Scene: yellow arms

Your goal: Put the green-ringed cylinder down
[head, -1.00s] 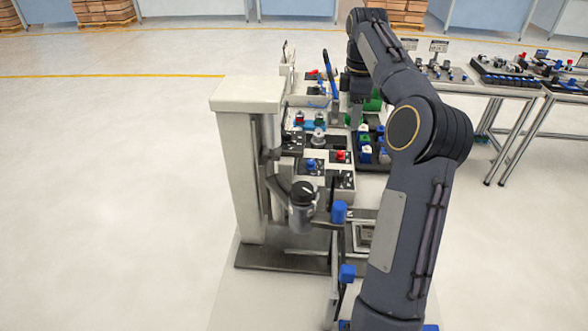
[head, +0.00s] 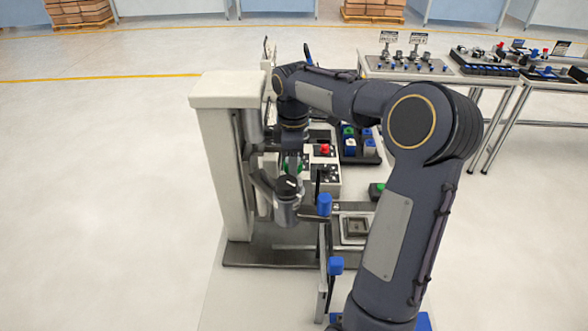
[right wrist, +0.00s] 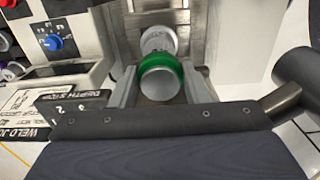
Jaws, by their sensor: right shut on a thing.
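The green-ringed cylinder (right wrist: 161,80) is a silver cylinder with a green band, seen end-on in the right wrist view. My right gripper (right wrist: 160,88) is shut on it, with a finger on each side. In the head view, my right gripper (head: 292,160) points down beside the pale machine column (head: 215,150), and bits of green show at its fingers. In the wrist view, a silver round part (right wrist: 158,40) lies just beyond the cylinder; I cannot tell whether they touch. My left gripper is not in view.
A grey canister with a black top (head: 287,205) stands close in front of the gripper. A control panel with a blue knob (right wrist: 55,42) is at left in the wrist view. A rack of coloured parts (head: 360,145) is to the right. Tables with parts stand behind.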

